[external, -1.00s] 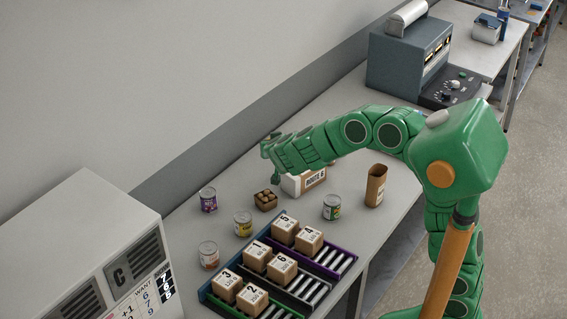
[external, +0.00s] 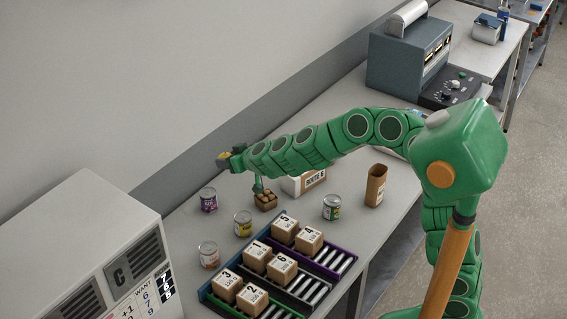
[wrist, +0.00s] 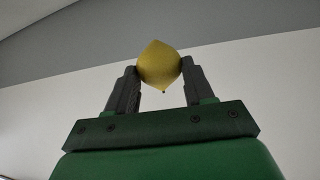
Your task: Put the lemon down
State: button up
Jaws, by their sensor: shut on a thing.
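The yellow lemon (wrist: 159,66) sits between the two dark fingers of my gripper (wrist: 160,72) in the wrist view, touched on both sides. In the external view the lemon (external: 223,156) is a small yellow patch at the tip of my gripper (external: 227,159). My gripper is shut on it and holds it in the air, near the wall side of the bench (external: 330,222).
Below and around stand several cans, such as a purple one (external: 208,200), a small box with brown round things (external: 266,200), a white carton (external: 303,184) and an open brown box (external: 376,185). Racks (external: 290,262) hold numbered boxes. Bare bench lies between the cans.

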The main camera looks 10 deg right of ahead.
jog(key=s+a+n+g+y, duration=0.1)
jog(key=s+a+n+g, duration=0.2)
jog(key=s+n+g, duration=0.25)
jog(key=s+a+r+n+g+y, duration=0.1)
jog(key=s+a+n+g+y, duration=0.15)
jog(key=s+n+g, duration=0.35)
jog(key=s+a+n+g+y, duration=0.1)
jog(key=s+a+n+g, duration=0.25)
jog(key=s, duration=0.35)
jog(key=shift+n, duration=0.3)
jog(key=shift+w+a+f, duration=1.3)
jog(key=shift+a+f, duration=0.55)
jog(key=shift+f, duration=0.6)
jog(key=shift+w+a+f, duration=1.25)
jog(key=shift+a+f, duration=0.65)
jog(key=shift+f, duration=0.55)
jog(key=shift+w+a+f, duration=1.3)
jog(key=shift+a+f, duration=0.55)
jog(key=shift+f, duration=2.15)
